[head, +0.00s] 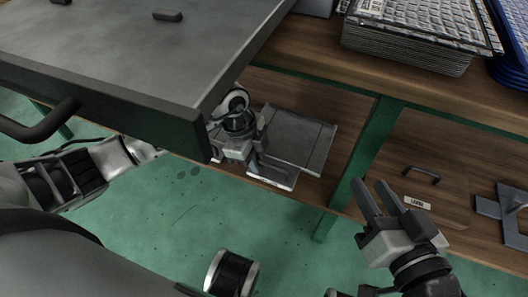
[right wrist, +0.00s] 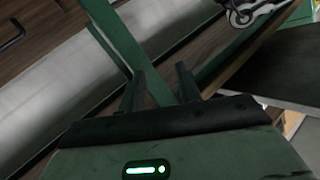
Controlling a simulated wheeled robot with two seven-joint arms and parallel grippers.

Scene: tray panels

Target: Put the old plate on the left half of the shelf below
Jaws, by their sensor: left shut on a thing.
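The old plate (head: 302,136) is a flat grey metal plate in the head view. It is at the lower shelf (head: 330,92), left of the green upright post. My left gripper (head: 262,158) is shut on its near left side; the fingertips are partly hidden, and I cannot tell whether the plate rests fully on the shelf. My right gripper (head: 372,183) is open and empty, in front of the shelf's right half. Its two spread fingers also show in the right wrist view (right wrist: 160,80).
A large grey tray panel (head: 130,50) with a black handle overhangs my left arm. The green post (head: 371,150) divides the shelf. A wooden panel with a handle (head: 422,175) and a dark metal part (head: 495,208) are on the right. Stacked patterned panels (head: 410,45) lie above.

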